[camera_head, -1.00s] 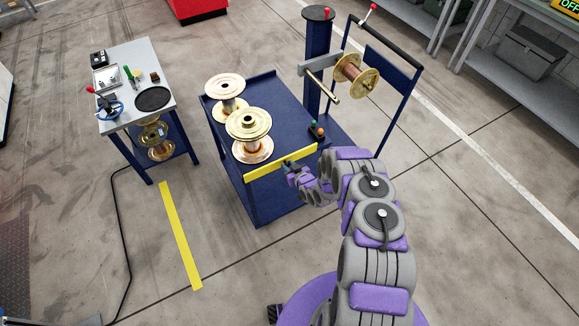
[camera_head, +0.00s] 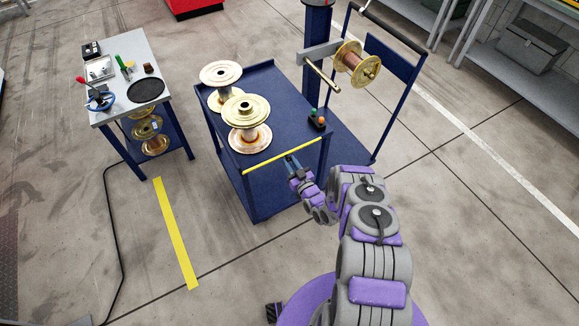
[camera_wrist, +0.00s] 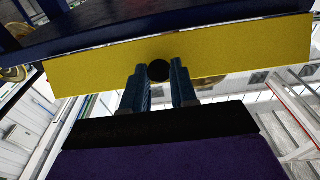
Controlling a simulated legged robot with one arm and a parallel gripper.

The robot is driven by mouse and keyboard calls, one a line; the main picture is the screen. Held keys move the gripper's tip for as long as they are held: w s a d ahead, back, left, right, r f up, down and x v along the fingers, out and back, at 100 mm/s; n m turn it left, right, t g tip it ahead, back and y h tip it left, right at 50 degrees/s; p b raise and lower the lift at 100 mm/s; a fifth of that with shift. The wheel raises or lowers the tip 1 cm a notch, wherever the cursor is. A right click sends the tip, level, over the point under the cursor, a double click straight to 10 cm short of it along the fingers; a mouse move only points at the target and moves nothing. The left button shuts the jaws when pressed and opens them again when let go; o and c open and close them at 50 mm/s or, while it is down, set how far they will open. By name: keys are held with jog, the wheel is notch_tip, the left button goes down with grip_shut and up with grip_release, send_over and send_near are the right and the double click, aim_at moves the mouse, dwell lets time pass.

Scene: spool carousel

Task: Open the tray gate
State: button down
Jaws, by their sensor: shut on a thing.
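The tray gate (camera_head: 270,162) is a yellow bar along the front edge of the blue cart's top tray (camera_head: 282,110). In the head view it shows as a thin strip, seen nearly edge-on. In the wrist view the gate (camera_wrist: 95,76) is a wide yellow plate across the picture, with a round black knob (camera_wrist: 159,71) at its middle. My gripper (camera_head: 289,160) is at the front of the gate. In the wrist view its two blue fingers (camera_wrist: 160,80) are shut on the knob, one on each side. The gate's hinge or catch cannot be made out.
Two spools (camera_head: 248,123) (camera_head: 221,77) stand on the tray, near a small button box (camera_head: 317,120). Another spool (camera_head: 357,63) is on a post at the right. A grey side table (camera_head: 130,76) stands left. The floor in front is clear.

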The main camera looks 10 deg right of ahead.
jog(key=shift+s+d+f+t+b, duration=0.15)
jog(key=shift+f+t+b, duration=0.7)
jog(key=shift+b, duration=1.25)
jog(key=shift+r+t+y+b, duration=0.1)
jog(key=shift+t+y+b, duration=0.15)
jog(key=shift+y+b, duration=0.1)
jog(key=c, duration=0.9)
grip_release()
jog(key=shift+c, duration=0.2)
